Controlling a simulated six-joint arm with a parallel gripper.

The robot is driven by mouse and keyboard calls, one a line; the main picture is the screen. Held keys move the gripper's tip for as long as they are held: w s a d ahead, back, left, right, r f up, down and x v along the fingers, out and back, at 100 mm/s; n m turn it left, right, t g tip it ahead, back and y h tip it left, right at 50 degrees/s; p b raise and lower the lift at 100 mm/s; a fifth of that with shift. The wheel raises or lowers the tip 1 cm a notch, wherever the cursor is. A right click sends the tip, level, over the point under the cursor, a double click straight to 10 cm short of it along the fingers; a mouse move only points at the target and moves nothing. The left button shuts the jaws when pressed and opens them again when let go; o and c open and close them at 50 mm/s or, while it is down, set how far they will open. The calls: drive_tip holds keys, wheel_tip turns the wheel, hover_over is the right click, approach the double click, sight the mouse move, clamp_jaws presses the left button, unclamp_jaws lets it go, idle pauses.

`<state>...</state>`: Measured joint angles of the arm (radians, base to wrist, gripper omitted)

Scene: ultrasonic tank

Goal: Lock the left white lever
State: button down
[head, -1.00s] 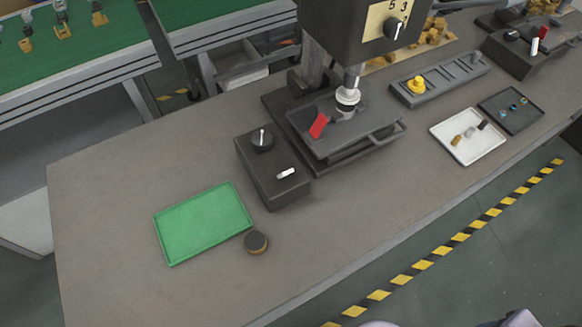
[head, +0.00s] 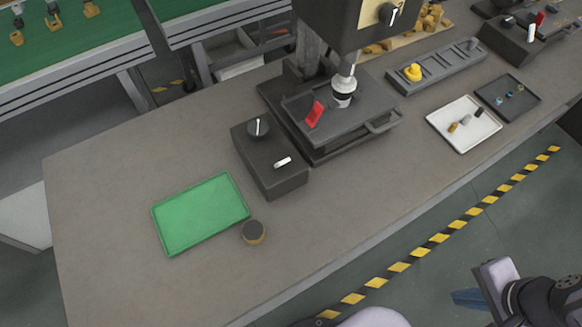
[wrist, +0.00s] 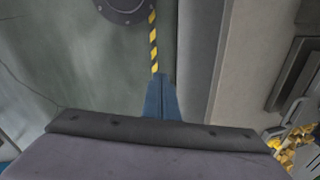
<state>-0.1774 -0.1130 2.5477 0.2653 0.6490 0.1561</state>
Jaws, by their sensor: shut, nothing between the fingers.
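The left white lever (head: 283,162) is a short white bar lying on the top of a dark control box (head: 280,186), near its front end. A black round knob (head: 258,127) with a white mark sits behind it on the same box. Another white lever (head: 531,32) stands on a dark box at the far upper right, beside a red one (head: 539,18). My gripper (head: 466,299) is at the lower right of the head view, over the floor and well away from the left lever. Its blue fingers (wrist: 161,98) are together and empty in the wrist view.
A green tray (head: 200,214) and a round dark-topped piece (head: 253,232) lie in front. A white tray (head: 463,139) with small parts lies right. The bench's front-left surface is mostly clear.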

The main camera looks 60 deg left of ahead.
sight(282, 163)
drive_tip(key=s+a+r+m+y, duration=0.15)
drive_tip(key=a+m, duration=0.25)
drive_tip(key=a, duration=0.7)
drive_tip(key=s+a+r+m+y, duration=0.1)
drive_tip(key=s+a+m+y, duration=0.2)
drive_tip(key=a, duration=0.8)
drive_tip(key=s+a+r+m+y, duration=0.1)
drive_tip(key=s+a+m+y, duration=0.1)
drive_tip(key=s+a+m, duration=0.6)
drive_tip(key=shift+s+a+r+m+g, duration=0.3)
drive_tip(key=shift+s+a+m, duration=0.1)
drive_tip(key=shift+s+a, duration=0.55)
drive_tip(key=shift+w+a, duration=0.1)
drive_tip(key=a+f+b, duration=0.1)
drive_tip(key=a+f, duration=0.4)
drive_tip(key=a, duration=0.5)
drive_tip(key=shift+f, duration=0.25)
drive_tip(key=shift+a, duration=0.1)
